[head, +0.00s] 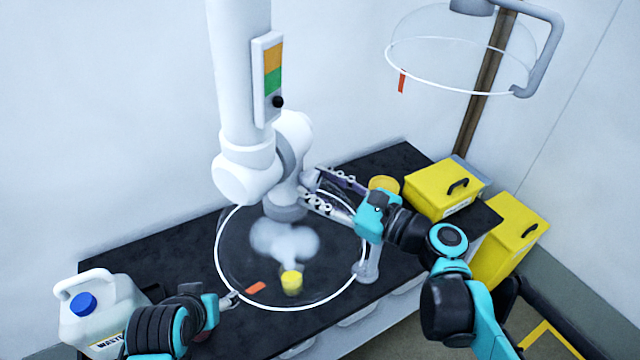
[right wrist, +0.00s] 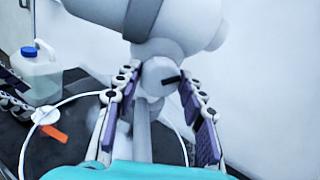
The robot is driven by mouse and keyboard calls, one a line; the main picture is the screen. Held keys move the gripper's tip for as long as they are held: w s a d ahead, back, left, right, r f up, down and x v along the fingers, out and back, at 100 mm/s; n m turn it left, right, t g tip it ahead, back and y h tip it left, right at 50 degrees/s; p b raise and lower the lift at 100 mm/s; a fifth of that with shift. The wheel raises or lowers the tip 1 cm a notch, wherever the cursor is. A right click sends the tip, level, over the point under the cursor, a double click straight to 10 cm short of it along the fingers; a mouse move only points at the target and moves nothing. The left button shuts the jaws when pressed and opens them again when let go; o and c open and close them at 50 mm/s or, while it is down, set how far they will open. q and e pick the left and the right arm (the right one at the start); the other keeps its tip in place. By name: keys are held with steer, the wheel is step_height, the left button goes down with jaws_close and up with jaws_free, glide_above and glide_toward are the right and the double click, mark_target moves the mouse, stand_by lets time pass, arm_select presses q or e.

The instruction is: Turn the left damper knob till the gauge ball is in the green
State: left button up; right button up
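The left extraction arm carries a gauge (head: 268,78) with an orange band above a green one. Its black ball (head: 278,102) sits just below the green, on the pale lower part. In the right wrist view, the damper knob (right wrist: 172,79) shows as a small black lever on a round white joint. My right gripper (head: 306,186) is open at this joint, one finger on each side; the right wrist view shows the knob between them, with no clear contact. My left gripper (head: 232,298) is low by the hood rim; its finger opening is too small to judge.
The clear hood (head: 218,262) with an orange tag hangs over the black bench (head: 120,250), above a yellow-capped vessel (head: 291,281) and pale vapour. A waste jug (head: 95,312) stands left, yellow boxes (head: 440,190) right. Another hood (head: 455,93) hangs upper right.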

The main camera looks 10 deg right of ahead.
steer(key=shift+f+n+y, duration=0.1)
steer(key=shift+n+y, duration=0.2)
steer(key=shift+n, duration=2.2)
steer(key=o, duration=1.2)
steer(key=shift+c, duration=0.2)
steer(key=v, duration=1.2)
